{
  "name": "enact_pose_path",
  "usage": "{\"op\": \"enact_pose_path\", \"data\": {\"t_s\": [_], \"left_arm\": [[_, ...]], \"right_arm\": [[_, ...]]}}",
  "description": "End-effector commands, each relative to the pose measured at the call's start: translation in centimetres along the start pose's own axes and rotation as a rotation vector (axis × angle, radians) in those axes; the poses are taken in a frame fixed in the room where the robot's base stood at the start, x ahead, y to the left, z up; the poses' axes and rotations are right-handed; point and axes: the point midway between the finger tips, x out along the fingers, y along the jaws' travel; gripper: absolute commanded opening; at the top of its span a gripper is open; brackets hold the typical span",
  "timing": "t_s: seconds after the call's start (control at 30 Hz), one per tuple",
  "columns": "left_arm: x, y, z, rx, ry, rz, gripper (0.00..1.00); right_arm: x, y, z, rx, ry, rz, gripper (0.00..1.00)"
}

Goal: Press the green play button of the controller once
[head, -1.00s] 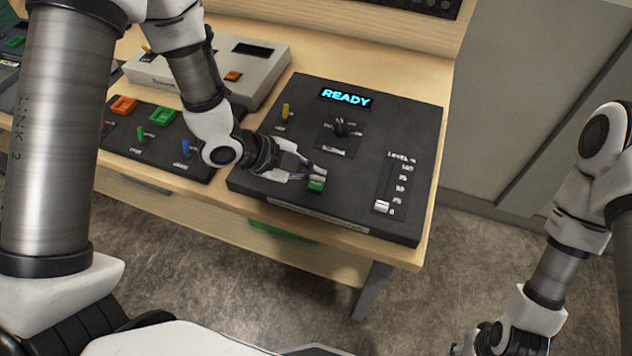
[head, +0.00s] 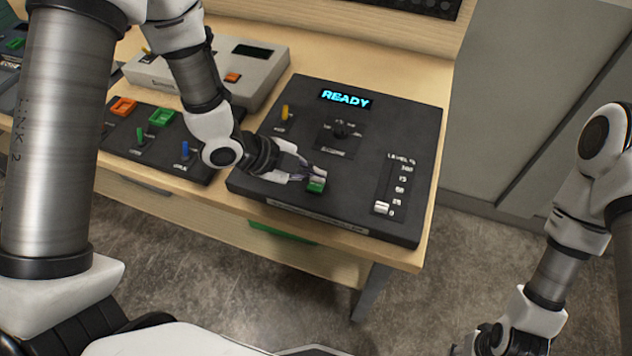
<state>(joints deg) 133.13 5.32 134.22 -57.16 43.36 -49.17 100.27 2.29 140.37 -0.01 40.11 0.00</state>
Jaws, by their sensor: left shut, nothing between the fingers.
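The black controller (head: 290,199) lies on the wooden desk, with its display (head: 345,99) reading READY in cyan. The green play button (head: 316,187) is near its front edge. My left gripper (head: 318,176) is shut and empty. Its fingertips are right at the far side of the button and hide part of it; I cannot tell whether they touch it. My right arm hangs at the right of the picture, and its gripper (head: 490,340) is partly cut off at the bottom edge, its fingers not clear.
The controller also has a yellow switch (head: 285,112), a dark knob (head: 341,131) and a white level slider (head: 382,208) near the bottom of its scale. To the left are a panel with orange (head: 123,106) and green buttons, and a beige box (head: 262,66).

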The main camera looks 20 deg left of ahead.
Motion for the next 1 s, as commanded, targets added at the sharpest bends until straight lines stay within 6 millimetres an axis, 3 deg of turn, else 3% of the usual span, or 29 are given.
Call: {"op": "enact_pose_path", "data": {"t_s": [1.0], "left_arm": [[1.0, 0.7, 0.7, 0.000, 0.000, 0.000, 0.00]], "right_arm": [[1.2, 0.0, 0.0, 0.000, 0.000, 0.000, 0.40]]}}
